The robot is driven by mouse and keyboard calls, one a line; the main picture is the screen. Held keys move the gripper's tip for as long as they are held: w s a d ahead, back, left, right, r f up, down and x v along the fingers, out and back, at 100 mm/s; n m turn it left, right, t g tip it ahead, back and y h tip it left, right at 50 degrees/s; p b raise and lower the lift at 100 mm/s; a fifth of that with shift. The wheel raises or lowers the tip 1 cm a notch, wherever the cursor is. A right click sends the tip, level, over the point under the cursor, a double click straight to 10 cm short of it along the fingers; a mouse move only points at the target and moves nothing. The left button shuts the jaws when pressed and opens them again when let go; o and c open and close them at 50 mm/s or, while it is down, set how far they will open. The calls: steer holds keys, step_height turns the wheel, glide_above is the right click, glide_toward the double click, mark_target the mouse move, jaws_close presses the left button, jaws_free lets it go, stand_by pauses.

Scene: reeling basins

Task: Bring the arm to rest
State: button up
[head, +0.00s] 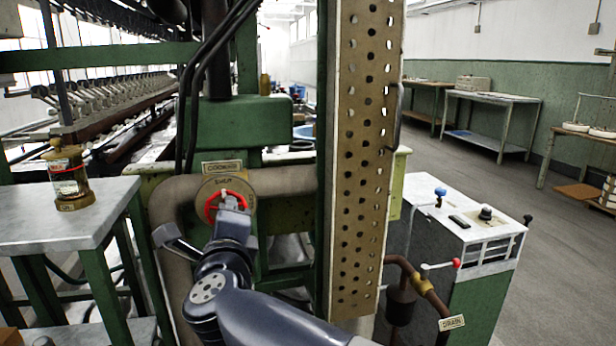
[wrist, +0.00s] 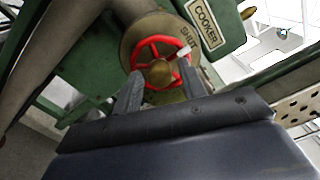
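The round brass dial behind the wheel carries the word SHUT, partly readable. My arm reaches up from the bottom of the head view and hides part of the pipe.
A perforated upright panel (head: 362,150) stands close right of my arm. A grey table (head: 60,222) with a brass-capped jar (head: 69,178) is at left. A control cabinet (head: 462,240) and a DRAIN-tagged pipe (head: 430,295) are at right. Open floor lies beyond the cabinet.

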steer(key=shift+n+p, duration=1.55)
steer(key=shift+n, duration=0.95)
steer(key=shift+f, duration=0.1)
